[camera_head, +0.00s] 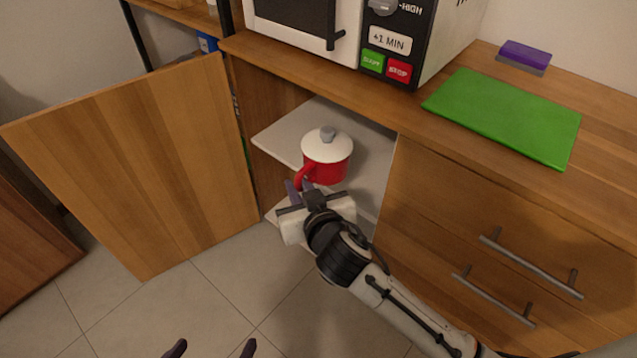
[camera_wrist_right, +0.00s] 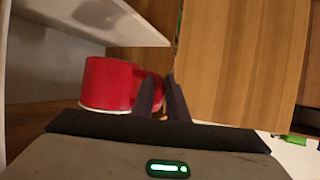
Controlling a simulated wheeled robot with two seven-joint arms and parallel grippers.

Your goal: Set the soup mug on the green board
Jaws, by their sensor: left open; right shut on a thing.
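The soup mug (camera_head: 326,168) is red with a white lid and a grey knob, and stands upright at the white shelf inside the open cabinet. I cannot tell if it touches the shelf. My right gripper (camera_head: 299,188) is shut on the mug's handle, at the mug's front left. The right wrist view shows the red mug (camera_wrist_right: 108,82) beside the closed fingers (camera_wrist_right: 160,97); they mostly hide the handle. The green board (camera_head: 505,115) lies flat and bare on the wooden counter. My left gripper (camera_head: 211,348) is open and empty, its fingertips at the bottom edge.
The cabinet door (camera_head: 140,165) stands open to the left. A microwave (camera_head: 350,35) stands on the counter above the mug. A purple sponge (camera_head: 525,53) lies behind the board. Drawers with handles (camera_head: 530,265) are right of the opening. The counter edge overhangs the shelf (camera_head: 372,150).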

